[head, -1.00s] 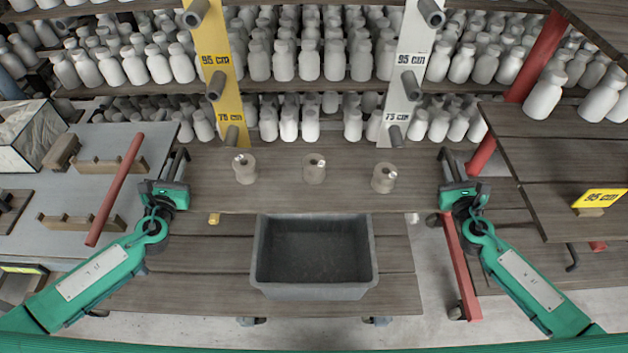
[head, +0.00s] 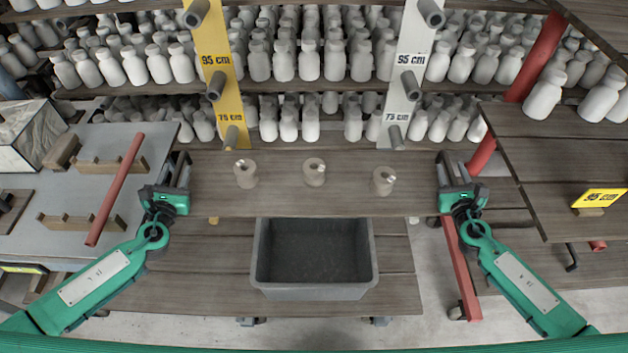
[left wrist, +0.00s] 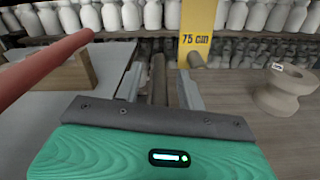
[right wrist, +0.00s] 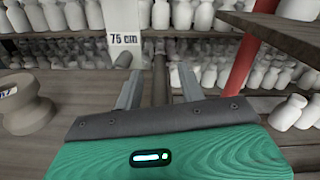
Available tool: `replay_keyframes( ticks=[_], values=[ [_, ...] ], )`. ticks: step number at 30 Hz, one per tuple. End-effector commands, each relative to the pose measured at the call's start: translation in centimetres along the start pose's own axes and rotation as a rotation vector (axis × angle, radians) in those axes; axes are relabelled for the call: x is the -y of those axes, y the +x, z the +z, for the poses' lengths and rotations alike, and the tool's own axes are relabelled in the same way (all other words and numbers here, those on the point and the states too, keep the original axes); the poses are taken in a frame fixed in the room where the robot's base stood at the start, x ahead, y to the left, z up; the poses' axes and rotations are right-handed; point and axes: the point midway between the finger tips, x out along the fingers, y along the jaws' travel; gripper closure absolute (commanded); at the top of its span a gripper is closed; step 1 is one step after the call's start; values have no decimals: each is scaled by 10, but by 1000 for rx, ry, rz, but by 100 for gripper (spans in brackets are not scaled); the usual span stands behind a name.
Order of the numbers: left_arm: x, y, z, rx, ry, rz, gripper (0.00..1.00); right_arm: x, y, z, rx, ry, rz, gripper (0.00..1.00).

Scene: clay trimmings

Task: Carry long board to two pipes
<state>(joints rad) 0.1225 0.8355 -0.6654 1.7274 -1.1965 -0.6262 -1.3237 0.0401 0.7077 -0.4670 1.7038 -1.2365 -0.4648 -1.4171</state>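The long board (head: 270,203) is a dark wooden plank lying level across the middle of the head view, with three clay spools standing on it. My left gripper (head: 179,165) is at its left end and my right gripper (head: 449,165) at its right end. In the wrist views a brown strip of the board's end shows between the fingers on each side. Pipes stick out from a yellow post (head: 216,60) and a white post (head: 410,60) behind the board. The lowest pair, left pipe (head: 231,138) and right pipe (head: 394,136), is just beyond its far edge, by 75 cm labels.
A grey bin (head: 315,291) stands below and in front of the board. A grey table with a red bar (head: 115,190) is at left. Shelves of white bottles fill the back.

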Motion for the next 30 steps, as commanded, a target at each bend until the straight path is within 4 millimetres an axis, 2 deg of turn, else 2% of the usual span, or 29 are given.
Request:
replay_keyframes(
  ticks=[12,18,26,30],
  values=[
    [0,-72,-2,-4,3,-2,60,0,0,0,0,1,1,60],
    [-1,-99,-2,-3,3,0,60,0,0,0,0,1,1,60],
    [-1,-111,-1,-2,2,0,60,0,-2,0,0,0,1,60],
    [-1,-111,0,-1,2,0,60,0,-15,-1,-2,0,1,60]
  ],
)
